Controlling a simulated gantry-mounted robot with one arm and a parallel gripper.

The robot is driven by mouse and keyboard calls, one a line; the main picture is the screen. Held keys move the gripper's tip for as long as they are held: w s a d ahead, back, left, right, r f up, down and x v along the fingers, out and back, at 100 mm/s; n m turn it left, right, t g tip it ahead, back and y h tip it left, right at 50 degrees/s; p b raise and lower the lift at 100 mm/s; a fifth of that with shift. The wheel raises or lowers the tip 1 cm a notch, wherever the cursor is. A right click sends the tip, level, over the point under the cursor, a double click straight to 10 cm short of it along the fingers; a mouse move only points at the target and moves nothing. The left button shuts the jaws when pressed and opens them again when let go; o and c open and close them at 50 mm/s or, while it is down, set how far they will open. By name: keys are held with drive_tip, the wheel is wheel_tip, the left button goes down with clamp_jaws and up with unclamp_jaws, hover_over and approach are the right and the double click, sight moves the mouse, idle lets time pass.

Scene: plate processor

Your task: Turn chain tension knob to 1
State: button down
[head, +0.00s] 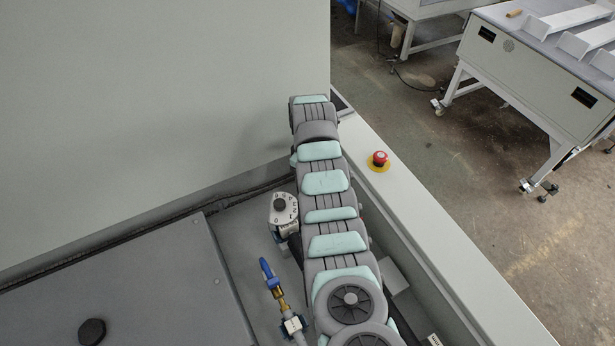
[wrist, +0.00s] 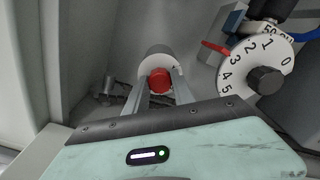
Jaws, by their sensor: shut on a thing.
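In the wrist view, my gripper (wrist: 158,92) is shut on a round red knob (wrist: 160,80). A pale round collar (wrist: 153,63) sits behind the knob. To its right is a white dial (wrist: 258,58) numbered 0 to 5, with a black centre knob (wrist: 265,80). A red pointer (wrist: 215,47) at the dial's rim lies near 3. The dial also shows in the head view (head: 284,208), just left of my arm. No label shows which control sets chain tension. My arm hides the gripper and red knob in the head view.
A red emergency stop button (head: 379,160) sits on the ledge (head: 420,235) right of my arm. A blue and brass fitting (head: 272,282) lies below the dial. A tall grey panel (head: 160,100) stands at the left.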

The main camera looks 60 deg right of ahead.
idle(0.3)
drive_tip(key=c, duration=1.1)
unclamp_jaws()
drive_tip(key=shift+o, duration=0.2)
wheel_tip(320, 180, up, 11)
drive_tip(key=shift+a, duration=0.1)
